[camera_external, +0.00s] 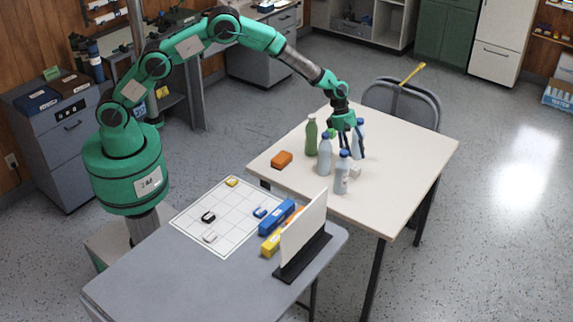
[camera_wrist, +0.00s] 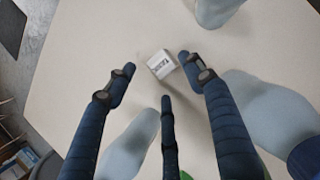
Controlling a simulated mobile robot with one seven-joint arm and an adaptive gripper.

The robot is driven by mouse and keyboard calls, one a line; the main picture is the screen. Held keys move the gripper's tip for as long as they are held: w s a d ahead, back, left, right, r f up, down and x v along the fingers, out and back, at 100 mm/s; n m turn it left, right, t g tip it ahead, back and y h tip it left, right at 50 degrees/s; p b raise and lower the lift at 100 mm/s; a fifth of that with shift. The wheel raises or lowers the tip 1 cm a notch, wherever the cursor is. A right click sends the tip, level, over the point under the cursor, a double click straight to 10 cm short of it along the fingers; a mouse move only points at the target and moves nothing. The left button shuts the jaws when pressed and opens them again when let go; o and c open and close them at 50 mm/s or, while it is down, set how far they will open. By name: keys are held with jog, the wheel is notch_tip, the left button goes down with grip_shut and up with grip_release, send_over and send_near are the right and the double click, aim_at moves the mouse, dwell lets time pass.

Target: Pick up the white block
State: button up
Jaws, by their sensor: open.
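The white block (camera_wrist: 161,66) lies on the pale table, with dark print on one face, in the wrist view. In the external view the white block (camera_external: 355,172) is small and partly hidden beside the pale bottles. My gripper (camera_external: 348,150) is over the table among the bottles, fingers pointing down. In the wrist view its dark fingers are spread apart and empty (camera_wrist: 157,72). The block appears between and just beyond the two outer fingertips, with no visible contact. The height of the fingertips above the table is hard to judge.
The table's (camera_external: 415,150) right side is clear. A grey chair (camera_external: 405,100) stands behind.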

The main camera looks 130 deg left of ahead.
aim_at(355, 167)
jog(key=shift+b+x, duration=1)
jog(key=shift+x, duration=1.6)
jog(key=shift+s, duration=0.1)
jog(key=shift+c, duration=0.5)
grip_shut()
